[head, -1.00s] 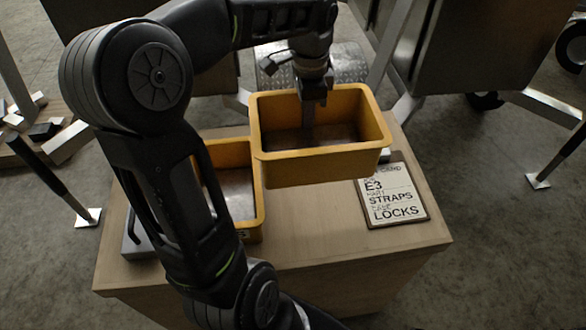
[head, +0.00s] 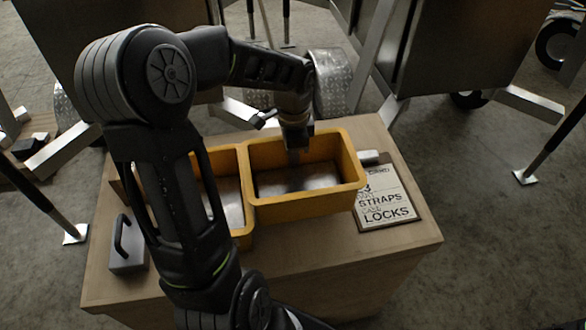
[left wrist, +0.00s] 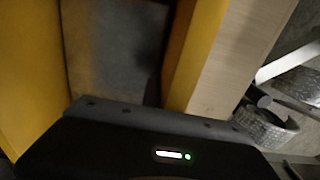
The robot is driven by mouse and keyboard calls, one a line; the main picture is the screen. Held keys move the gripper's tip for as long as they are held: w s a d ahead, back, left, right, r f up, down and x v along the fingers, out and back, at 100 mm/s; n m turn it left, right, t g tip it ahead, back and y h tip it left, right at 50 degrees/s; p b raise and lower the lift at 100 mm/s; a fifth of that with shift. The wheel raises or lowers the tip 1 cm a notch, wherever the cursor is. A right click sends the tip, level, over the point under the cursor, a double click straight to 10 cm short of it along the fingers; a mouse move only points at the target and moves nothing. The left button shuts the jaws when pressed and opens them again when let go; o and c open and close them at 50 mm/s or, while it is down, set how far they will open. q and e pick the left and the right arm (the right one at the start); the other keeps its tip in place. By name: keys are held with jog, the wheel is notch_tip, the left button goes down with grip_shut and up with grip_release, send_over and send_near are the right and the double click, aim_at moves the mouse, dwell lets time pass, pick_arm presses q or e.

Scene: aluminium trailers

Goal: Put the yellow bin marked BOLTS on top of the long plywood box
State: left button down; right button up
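Two yellow bins stand side by side over a light wooden top (head: 300,250). My left gripper (head: 294,154) is at the far wall of the right-hand yellow bin (head: 305,206) and appears shut on its rim; the fingertips are partly hidden. This bin is upright and looks empty. Whether it touches the top I cannot tell. The left-hand yellow bin (head: 244,165) is partly behind my left arm. No BOLTS marking is readable on either. In the left wrist view, yellow walls (left wrist: 200,45) flank a grey bin floor (left wrist: 115,45). My right gripper is not in view.
A clipboard (head: 388,200) reading STRAPS and LOCKS lies right of the bins. A grey block with a handle (head: 127,245) sits at the left. Trailer bodies (head: 460,45) and metal legs stand behind. The front strip of the wooden top is clear.

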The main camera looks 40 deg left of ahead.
pick_arm(q)
jog(key=shift+f, duration=2.05)
jog(key=shift+f+b, duration=0.2)
jog(key=shift+b, duration=0.1)
jog(key=c, duration=1.6)
grip_release()
jog(key=shift+c, duration=0.2)
notch_tip(320, 180, up, 12)
jog(key=shift+r+p, duration=0.2)
jog(key=shift+p, duration=0.4)
jog(key=shift+f, duration=0.1)
